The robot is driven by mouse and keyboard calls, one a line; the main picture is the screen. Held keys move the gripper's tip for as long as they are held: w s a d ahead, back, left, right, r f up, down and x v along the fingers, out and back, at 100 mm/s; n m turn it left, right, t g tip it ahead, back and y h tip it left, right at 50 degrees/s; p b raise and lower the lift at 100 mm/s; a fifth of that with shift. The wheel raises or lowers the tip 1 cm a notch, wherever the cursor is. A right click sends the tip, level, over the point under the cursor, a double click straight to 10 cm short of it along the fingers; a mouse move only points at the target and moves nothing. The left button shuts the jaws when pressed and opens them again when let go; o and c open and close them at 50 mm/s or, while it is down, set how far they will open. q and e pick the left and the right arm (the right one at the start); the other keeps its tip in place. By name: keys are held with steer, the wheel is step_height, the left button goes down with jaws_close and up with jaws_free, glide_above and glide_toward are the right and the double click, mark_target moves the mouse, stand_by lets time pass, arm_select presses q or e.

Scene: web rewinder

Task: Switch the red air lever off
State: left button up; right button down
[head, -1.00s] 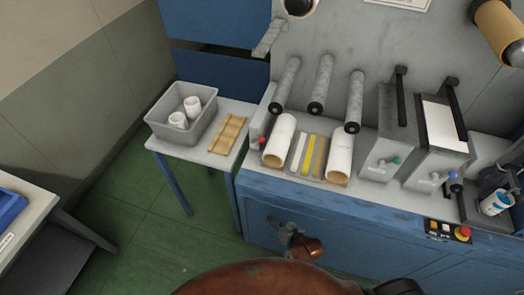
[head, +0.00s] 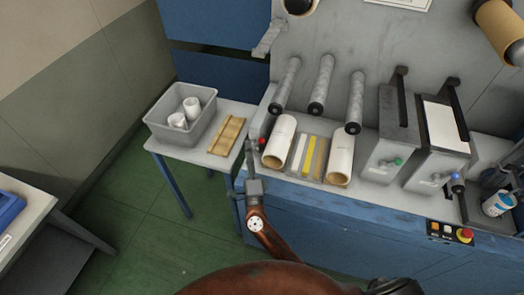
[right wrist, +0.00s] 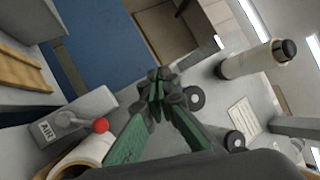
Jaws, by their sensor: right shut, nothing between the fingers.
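The red air lever (right wrist: 101,125) shows in the right wrist view as a red ball on a short metal arm, on a grey block (right wrist: 88,108) labelled AIR. The ball points to the right of its pivot in that view. In the head view the red knob (head: 262,141) sits at the machine's left end. My right gripper (head: 250,147) is just left of the knob, beside it in the picture. In the right wrist view its fingers (right wrist: 157,85) are shut and empty, up and right of the ball, apart from it in the picture. My left gripper is out of view.
Left is a side table with a grey bin (head: 160,130) of white rolls and a wooden tray (head: 227,137). Metal rollers (head: 286,84) project above the machine's bench.

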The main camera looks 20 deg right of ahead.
steer(key=w+d+m+g+h, duration=0.1)
steer(key=m+g+h, duration=0.1)
steer(key=m+h, duration=0.3)
steer(key=m+g+h, duration=0.3)
steer(key=m+g, duration=0.6)
steer(key=g, duration=0.1)
glide_toward(258, 143)
steer(key=s, duration=0.4)
steer(key=shift+s+d+f, duration=0.1)
steer(key=shift+s+d, duration=0.05)
steer(key=shift+d, duration=0.15)
steer(key=x, duration=1)
steer(key=shift+r+p, duration=0.2)
steer(key=shift+p, duration=0.15)
steer(key=shift+a+r+p, duration=0.1)
steer(key=shift+r+p, duration=0.05)
steer(key=shift+p, duration=0.15)
